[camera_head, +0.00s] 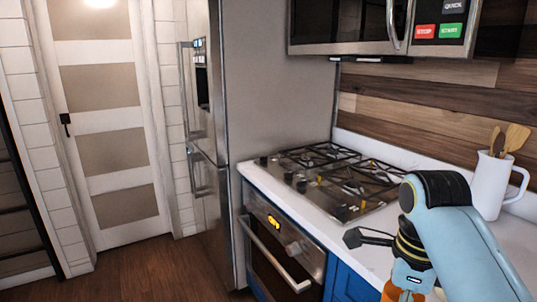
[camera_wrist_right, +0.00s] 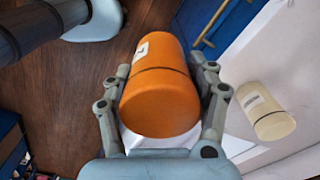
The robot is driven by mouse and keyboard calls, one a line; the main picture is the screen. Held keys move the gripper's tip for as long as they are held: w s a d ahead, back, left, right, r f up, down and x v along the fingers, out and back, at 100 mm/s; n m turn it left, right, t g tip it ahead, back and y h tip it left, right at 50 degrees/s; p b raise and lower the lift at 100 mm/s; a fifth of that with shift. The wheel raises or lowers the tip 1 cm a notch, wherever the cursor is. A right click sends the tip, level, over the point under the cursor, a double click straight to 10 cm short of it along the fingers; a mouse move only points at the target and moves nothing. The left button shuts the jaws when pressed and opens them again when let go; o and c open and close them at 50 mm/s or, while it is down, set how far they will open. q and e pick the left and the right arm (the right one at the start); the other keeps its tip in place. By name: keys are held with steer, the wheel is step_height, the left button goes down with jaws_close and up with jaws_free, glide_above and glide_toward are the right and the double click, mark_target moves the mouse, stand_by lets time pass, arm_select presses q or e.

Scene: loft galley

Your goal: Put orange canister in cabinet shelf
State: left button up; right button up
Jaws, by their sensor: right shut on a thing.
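The orange canister (camera_wrist_right: 160,85) has a small white label with a dark mark and a dark seam line around it. In the right wrist view it sits between the two fingers of my right gripper (camera_wrist_right: 163,95), which is shut on its sides. It is held over the wood floor beside the counter's edge. In the head view only bits of orange (camera_head: 389,291) show at the bottom edge, by my right wrist. The right fingers are out of the head view. My left gripper is not in view. No open cabinet shelf can be made out.
A cream canister (camera_wrist_right: 268,110) is on the white counter (camera_wrist_right: 285,75), right of my right gripper. The head view shows a gas stove (camera_head: 330,180), a white utensil jug (camera_head: 492,185), a microwave (camera_head: 385,30) above and a tall fridge (camera_head: 270,90). Floor is free at left.

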step_height(320, 180, down, 19)
steer(key=b, duration=1.7)
steer(key=shift+s, duration=0.15)
steer(key=shift+d+r, duration=0.1)
steer(key=shift+d, duration=0.05)
